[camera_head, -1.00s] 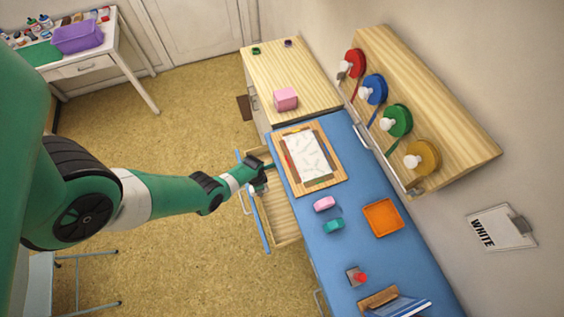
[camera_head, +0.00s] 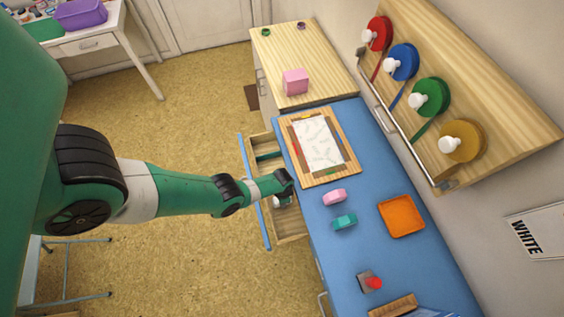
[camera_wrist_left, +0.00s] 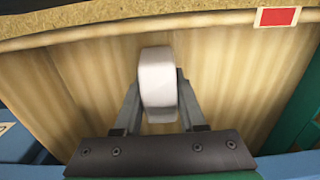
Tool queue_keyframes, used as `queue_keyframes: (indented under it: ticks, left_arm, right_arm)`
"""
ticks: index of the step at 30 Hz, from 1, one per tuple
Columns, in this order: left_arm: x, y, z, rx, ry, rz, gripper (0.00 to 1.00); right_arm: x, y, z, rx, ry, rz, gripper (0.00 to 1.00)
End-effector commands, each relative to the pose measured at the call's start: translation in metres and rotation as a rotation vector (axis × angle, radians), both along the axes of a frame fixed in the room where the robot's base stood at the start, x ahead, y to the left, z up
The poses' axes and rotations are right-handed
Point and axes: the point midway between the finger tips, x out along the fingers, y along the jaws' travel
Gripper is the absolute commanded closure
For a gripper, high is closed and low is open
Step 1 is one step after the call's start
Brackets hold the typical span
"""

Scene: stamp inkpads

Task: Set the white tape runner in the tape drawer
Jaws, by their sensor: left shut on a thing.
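The white tape runner (camera_wrist_left: 157,80) is held upright between the two fingers of my left gripper (camera_wrist_left: 158,92), which is shut on it. I cannot tell whether the runner touches the drawer floor. My right gripper is not in view.
On the blue desk (camera_head: 375,160) are a framed paper sheet (camera_head: 318,143), a pink runner-like item (camera_head: 334,197), a teal one (camera_head: 344,222), an orange tray (camera_head: 401,216) and a red-knobbed stamp (camera_head: 373,282). A green thing (camera_head: 266,156) shows at the drawer's far end.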

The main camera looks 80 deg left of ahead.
Motion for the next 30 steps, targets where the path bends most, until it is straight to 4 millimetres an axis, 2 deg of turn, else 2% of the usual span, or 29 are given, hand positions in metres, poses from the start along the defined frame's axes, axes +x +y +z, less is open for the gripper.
queue_keyframes:
  ticks: [11,12,16,25,30]
  left_arm:
    - [0.0,0.0,-0.006,0.0,0.0,0.0,1.0]
    - [0.0,0.0,-0.004,0.0,0.0,0.0,0.53]
    - [0.0,0.0,-0.004,0.0,0.0,0.0,0.3]
    - [0.0,0.0,-0.003,0.0,0.0,0.0,0.3]
    - [0.0,0.0,0.011,0.0,0.0,0.0,0.3]
  right_arm:
    - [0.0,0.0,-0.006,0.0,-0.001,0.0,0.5]
    - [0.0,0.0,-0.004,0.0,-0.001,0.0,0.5]
    - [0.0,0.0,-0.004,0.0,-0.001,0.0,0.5]
    - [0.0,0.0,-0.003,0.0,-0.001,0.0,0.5]
    - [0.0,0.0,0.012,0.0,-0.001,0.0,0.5]
